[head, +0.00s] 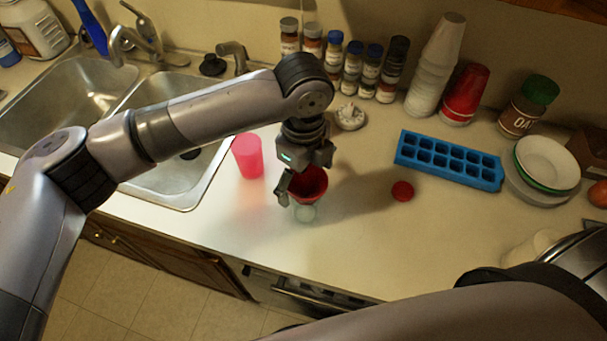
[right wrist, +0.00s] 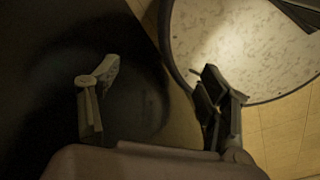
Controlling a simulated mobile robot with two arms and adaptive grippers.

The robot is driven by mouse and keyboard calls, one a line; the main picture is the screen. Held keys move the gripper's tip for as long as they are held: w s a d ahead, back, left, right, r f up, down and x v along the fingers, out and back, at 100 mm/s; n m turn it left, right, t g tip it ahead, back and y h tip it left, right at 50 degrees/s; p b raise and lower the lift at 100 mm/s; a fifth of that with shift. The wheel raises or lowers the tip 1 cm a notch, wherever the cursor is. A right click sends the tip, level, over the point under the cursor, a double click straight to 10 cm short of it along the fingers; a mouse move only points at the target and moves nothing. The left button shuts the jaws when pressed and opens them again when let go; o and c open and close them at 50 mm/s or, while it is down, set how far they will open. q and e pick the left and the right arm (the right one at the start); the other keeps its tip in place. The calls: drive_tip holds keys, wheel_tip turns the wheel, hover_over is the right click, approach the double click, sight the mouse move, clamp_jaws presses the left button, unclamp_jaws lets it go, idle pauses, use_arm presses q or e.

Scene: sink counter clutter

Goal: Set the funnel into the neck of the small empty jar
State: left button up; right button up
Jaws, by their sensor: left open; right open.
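The red funnel (head: 311,184) sits upright in the head view, its wide mouth up, over the small clear jar (head: 305,213) near the counter's front. The funnel's spout and the jar's neck are hard to make out, so I cannot tell how deep the spout sits. My left gripper (head: 302,179) is open at the funnel's rim, with one finger outside its left side; the other finger is partly hidden. My right gripper (right wrist: 157,77) is open and empty in the right wrist view, away from the counter objects.
A pink translucent cup (head: 248,156) stands left of the funnel, by the sink (head: 180,150). A red ball-like item (head: 402,191) and a blue ice tray (head: 448,160) lie to the right. Spice jars (head: 352,68) and stacked cups (head: 435,66) line the back.

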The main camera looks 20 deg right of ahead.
use_arm(q)
drive_tip(key=shift+r, duration=0.1)
wheel_tip(320, 180, up, 12)
use_arm(e)
drive_tip(key=shift+d, duration=0.1)
idle(0.5)
idle(0.7)
